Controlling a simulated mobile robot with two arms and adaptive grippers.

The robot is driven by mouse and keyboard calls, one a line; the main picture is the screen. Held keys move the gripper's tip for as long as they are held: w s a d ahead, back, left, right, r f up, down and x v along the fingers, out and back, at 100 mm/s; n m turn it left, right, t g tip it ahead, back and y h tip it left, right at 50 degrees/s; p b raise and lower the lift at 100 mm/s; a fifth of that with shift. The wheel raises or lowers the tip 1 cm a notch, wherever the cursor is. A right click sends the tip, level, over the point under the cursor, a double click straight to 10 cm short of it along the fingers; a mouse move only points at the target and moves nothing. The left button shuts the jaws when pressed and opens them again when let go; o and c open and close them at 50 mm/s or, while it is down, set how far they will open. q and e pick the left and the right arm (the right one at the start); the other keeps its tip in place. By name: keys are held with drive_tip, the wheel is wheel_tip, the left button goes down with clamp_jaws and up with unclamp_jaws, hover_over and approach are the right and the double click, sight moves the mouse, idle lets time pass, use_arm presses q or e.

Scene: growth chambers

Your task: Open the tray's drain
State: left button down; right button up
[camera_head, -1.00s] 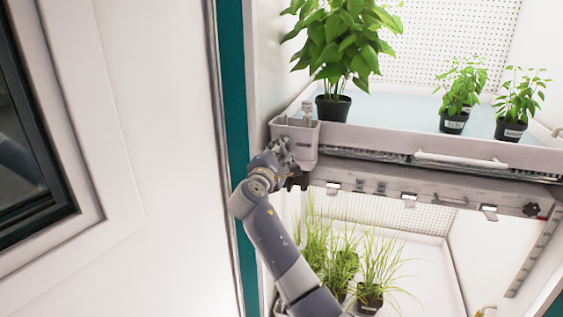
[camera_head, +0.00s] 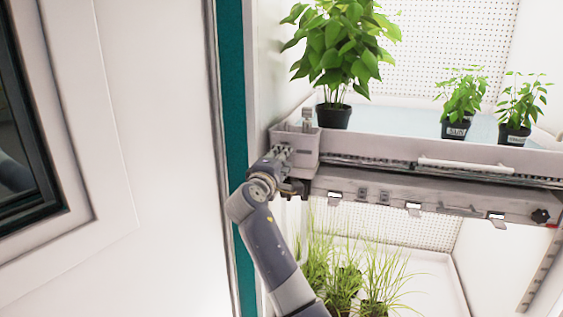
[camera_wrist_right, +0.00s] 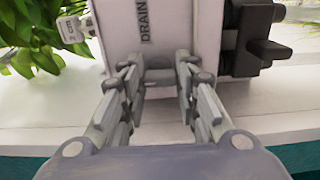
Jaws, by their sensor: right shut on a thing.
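The tray (camera_head: 420,148) is a pale, wide tray on a shelf in the chamber, with potted plants in it. A grey drain box (camera_head: 308,146) sits at its left front corner; its face, marked DRAIN (camera_wrist_right: 145,22), shows in the right wrist view. My right gripper (camera_head: 285,153) is at the front of this box. In the wrist view my right gripper (camera_wrist_right: 160,78) has its fingers on both sides of a small grey drain tab (camera_wrist_right: 159,75) below the label, shut on it. The tab's lower part is hard to make out. My left gripper is out of view.
A black fitting (camera_wrist_right: 257,40) juts out beside the drain box. A tall leafy plant (camera_head: 340,45) and two smaller plants stand in the tray. Grassy plants (camera_head: 345,275) stand below. A white door (camera_head: 150,150) is at the left.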

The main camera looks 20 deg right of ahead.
drive_tip(key=o, duration=1.1)
drive_tip(key=shift+c, duration=0.2)
drive_tip(key=shift+s, duration=0.1)
drive_tip(key=v, duration=0.7)
drive_tip(key=shift+a, duration=0.15)
drive_tip(key=shift+s, duration=0.1)
